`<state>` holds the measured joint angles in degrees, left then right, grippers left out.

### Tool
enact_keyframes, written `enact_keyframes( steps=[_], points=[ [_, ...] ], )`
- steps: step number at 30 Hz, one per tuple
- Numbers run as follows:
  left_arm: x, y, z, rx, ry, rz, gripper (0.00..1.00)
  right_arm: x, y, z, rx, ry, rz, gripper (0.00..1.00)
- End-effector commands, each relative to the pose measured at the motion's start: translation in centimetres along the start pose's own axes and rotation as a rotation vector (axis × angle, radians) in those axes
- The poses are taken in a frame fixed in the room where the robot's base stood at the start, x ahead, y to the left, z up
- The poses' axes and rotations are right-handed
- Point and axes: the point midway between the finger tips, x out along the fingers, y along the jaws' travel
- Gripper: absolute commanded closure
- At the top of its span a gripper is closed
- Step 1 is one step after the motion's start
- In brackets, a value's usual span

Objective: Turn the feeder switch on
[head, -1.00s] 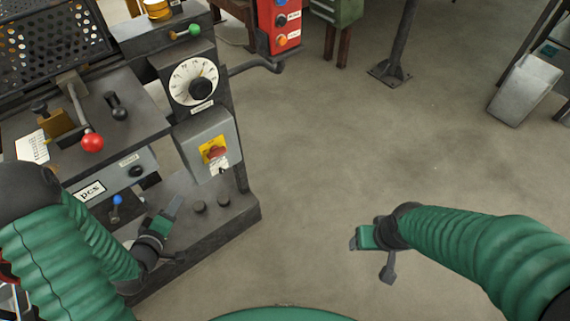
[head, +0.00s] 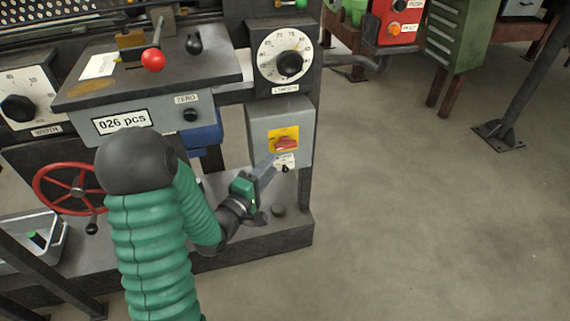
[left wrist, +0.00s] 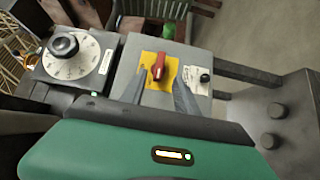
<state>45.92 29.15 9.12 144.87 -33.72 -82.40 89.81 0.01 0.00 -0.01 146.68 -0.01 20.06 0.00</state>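The switch is a red rotary handle (head: 287,143) on a yellow plate, on the front of a grey box (head: 262,122). In the head view the handle lies roughly horizontal. In the left wrist view the red handle (left wrist: 158,66) shows ahead, between the two finger lines. My left gripper (head: 269,165) is just below and left of the switch in the head view. Its fingers (left wrist: 160,84) are apart in the left wrist view, with nothing between them; contact with the handle is not visible. My right gripper is out of view.
A small black knob with a white label (head: 285,165) sits just under the switch. A dial (head: 285,62) is above the box. A red-knobbed lever (head: 153,60) and a red handwheel (head: 72,188) are to the left.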

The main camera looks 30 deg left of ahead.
Motion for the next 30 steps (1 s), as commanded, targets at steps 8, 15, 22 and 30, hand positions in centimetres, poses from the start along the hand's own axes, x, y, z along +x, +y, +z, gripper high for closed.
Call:
enact_keyframes(
  steps=[8,15,22,30],
  points=[
    [6.4,-0.2,0.0,0.000,0.000,0.002,0.63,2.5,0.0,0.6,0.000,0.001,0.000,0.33],
    [8.5,0.0,0.0,-0.001,0.001,0.000,0.63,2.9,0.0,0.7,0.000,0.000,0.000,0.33],
    [8.5,0.0,0.0,-0.001,0.001,-0.001,0.65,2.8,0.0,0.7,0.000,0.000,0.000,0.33],
    [8.5,0.0,0.0,0.000,0.001,-0.002,1.00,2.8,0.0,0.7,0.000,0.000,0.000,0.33]
  ],
)
